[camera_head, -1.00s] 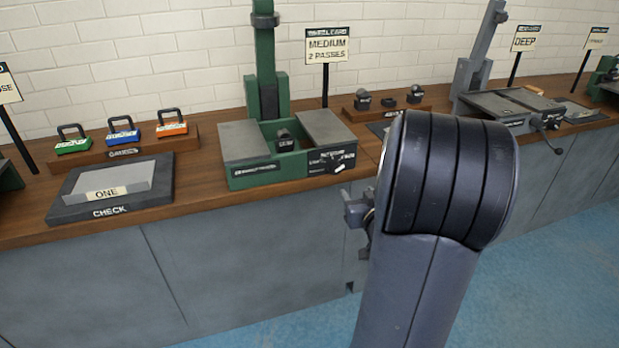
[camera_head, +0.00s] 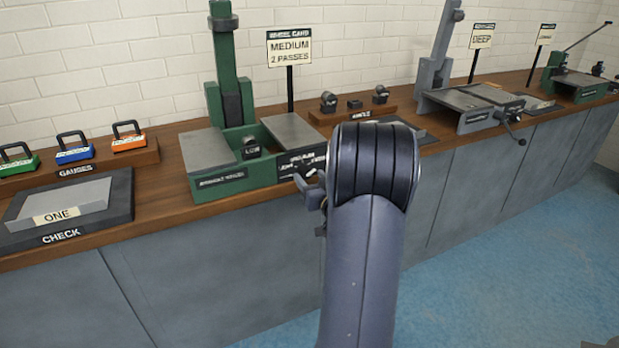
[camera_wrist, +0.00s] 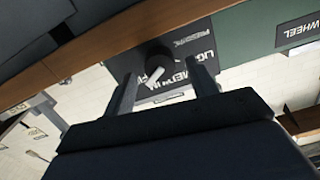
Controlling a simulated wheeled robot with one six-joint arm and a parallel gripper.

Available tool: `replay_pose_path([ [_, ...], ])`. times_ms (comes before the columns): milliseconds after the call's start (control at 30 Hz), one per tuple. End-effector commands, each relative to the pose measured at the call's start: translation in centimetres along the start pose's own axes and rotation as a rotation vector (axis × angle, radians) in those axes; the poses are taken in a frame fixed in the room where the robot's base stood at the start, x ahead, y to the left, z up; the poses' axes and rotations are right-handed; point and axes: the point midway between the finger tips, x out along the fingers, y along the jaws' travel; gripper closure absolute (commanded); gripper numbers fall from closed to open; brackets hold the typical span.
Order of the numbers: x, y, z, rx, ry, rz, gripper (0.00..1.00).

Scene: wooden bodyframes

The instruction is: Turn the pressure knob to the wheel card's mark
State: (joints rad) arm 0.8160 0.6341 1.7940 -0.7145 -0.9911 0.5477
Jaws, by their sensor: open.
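The wheel card (camera_head: 289,50) stands on a black post behind the green machine (camera_head: 219,185) and reads "MEDIUM 2 PASSES". The pressure knob (camera_wrist: 160,68) is dark with a pale pointer and sits on a black labelled plate (camera_wrist: 182,62) on the machine's front. In the wrist view the pointer lies towards the lower left, near the word "MEDIUM"; part of the lettering is hidden. My gripper (camera_wrist: 162,92) is open, its two fingers on either side of the knob in the picture. I cannot tell whether they touch it. In the head view my gripper (camera_head: 310,188) is beside the plate, partly hidden by my arm.
Several coloured gauges (camera_head: 75,150) stand on a wooden rack at the left, behind the grey "CHECK" block (camera_head: 70,208). A rack of small dark parts (camera_head: 355,104) is behind my arm. A grey machine (camera_head: 475,103) with a crank stands right. Blue floor is open at the right.

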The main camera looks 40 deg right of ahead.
Motion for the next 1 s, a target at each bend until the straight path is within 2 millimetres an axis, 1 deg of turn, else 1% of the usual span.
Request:
replay_pose_path([
  [33, 0.53, -0.06, 0.00, 0.000, 0.001, -0.002, 0.45],
  [133, 1.14, -0.06, -0.04, 0.000, 0.001, -0.001, 0.45],
  [433, 1.37, -0.03, -0.02, 0.000, 0.000, 0.000, 0.45],
  [1000, 1.34, -0.03, -0.03, 0.000, 0.001, 0.000, 0.90],
])
